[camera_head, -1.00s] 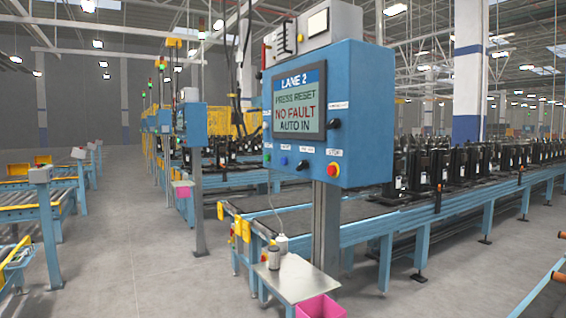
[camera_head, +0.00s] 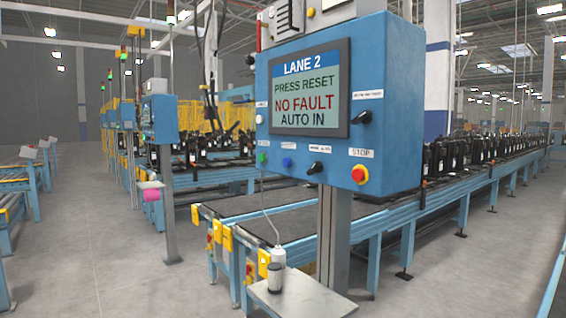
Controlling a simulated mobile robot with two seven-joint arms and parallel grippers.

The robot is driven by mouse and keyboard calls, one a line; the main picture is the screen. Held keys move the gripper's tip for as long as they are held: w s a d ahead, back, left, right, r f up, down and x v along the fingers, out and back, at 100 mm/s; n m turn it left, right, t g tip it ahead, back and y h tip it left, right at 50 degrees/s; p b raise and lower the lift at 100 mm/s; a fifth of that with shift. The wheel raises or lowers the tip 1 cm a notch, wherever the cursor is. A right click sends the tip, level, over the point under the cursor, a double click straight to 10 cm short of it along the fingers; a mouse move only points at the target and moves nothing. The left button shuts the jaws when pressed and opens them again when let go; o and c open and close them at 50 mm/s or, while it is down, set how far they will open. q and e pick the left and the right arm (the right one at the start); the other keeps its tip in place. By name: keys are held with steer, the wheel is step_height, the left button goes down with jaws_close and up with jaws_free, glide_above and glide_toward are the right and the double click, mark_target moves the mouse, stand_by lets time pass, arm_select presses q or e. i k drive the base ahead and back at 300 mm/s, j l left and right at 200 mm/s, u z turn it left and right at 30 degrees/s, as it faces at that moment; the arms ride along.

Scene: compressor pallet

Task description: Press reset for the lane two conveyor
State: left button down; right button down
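The blue lane 2 control box (camera_head: 400,110) stands on a grey post (camera_head: 334,235) right of centre. Its screen (camera_head: 309,95) reads LANE 2, PRESS RESET, NO FAULT, AUTO IN. Along the lower front are a green button (camera_head: 263,158), a blue button (camera_head: 287,162), a black selector knob (camera_head: 315,168) and a red stop button (camera_head: 359,174) on a yellow base. A white button (camera_head: 260,119) and a black knob (camera_head: 364,117) sit beside the screen. The small labels are too blurred to read, except STOP. Neither of my grippers is in view.
The lane conveyor (camera_head: 395,207) carrying several black compressors runs behind the box to the right. Open grey floor (camera_head: 110,240) lies to the left, before another post-mounted box (camera_head: 160,118).

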mark_target(287, 162)
steer(key=i+j+z, duration=0.1)
steer(key=i+j, duration=0.35)
steer(key=j, duration=0.2)
steer(key=i+j+z, duration=0.25)
steer(key=i+j, duration=0.15)
steer(key=j, duration=0.25)
steer(key=i+j+z, duration=0.1)
steer(key=j, duration=0.3)
steer(key=i+j, duration=0.25)
steer(key=j, duration=0.15)
steer(key=i+j+z, duration=0.15)
steer(key=j, duration=0.2)
